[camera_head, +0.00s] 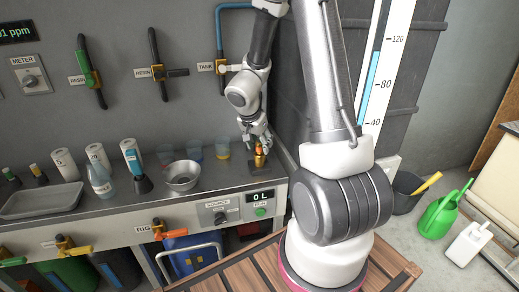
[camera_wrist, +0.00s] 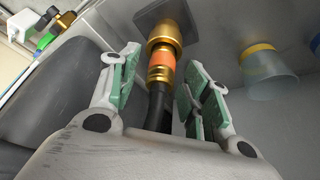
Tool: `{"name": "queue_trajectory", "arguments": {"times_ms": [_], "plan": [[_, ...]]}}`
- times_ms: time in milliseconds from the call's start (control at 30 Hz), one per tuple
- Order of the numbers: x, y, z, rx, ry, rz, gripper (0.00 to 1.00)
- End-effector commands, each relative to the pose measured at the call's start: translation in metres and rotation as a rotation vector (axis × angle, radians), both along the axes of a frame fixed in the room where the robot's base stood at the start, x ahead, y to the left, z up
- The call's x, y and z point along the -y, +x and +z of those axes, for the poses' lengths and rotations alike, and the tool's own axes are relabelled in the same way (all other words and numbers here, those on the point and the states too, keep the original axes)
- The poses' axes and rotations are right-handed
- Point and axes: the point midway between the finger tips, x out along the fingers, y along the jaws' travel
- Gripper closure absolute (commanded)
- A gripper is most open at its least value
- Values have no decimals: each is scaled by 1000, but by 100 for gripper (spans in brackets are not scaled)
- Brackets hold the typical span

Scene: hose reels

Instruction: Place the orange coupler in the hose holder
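The orange coupler (camera_wrist: 161,57), an orange band between brass-coloured rings, shows in the wrist view with a black hose end (camera_wrist: 158,105) on its near side. Its far brass end is at a dark square plate (camera_wrist: 133,15), apparently the hose holder; how it is seated I cannot tell. In the head view the coupler (camera_head: 260,156) stands upright over the dark plate (camera_head: 258,170) on the counter. My gripper (camera_wrist: 160,66) is open, its green-padded fingers on either side of the coupler and hose with gaps on both sides. In the head view my gripper (camera_head: 256,142) is just above the coupler.
Several cups, including a yellow-banded one (camera_wrist: 262,70), stand beside the plate. A metal bowl (camera_head: 182,176), bottles and a grey tray (camera_head: 42,200) stand farther left on the counter. Valve handles and hoses hang on the wall behind. A dark wall section is to the right.

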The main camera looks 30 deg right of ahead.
Motion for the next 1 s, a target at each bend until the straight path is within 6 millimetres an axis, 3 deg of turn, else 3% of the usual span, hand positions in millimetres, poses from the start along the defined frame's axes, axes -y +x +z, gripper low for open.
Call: {"name": "queue_trajectory", "arguments": {"times_ms": [33,233,567,1000], "plan": [[0,0,0,0,0,0,65],[0,0,0,0,0,0,100],[0,0,6,2,-1,-1,100],[0,1,87,4,-2,1,100]]}}
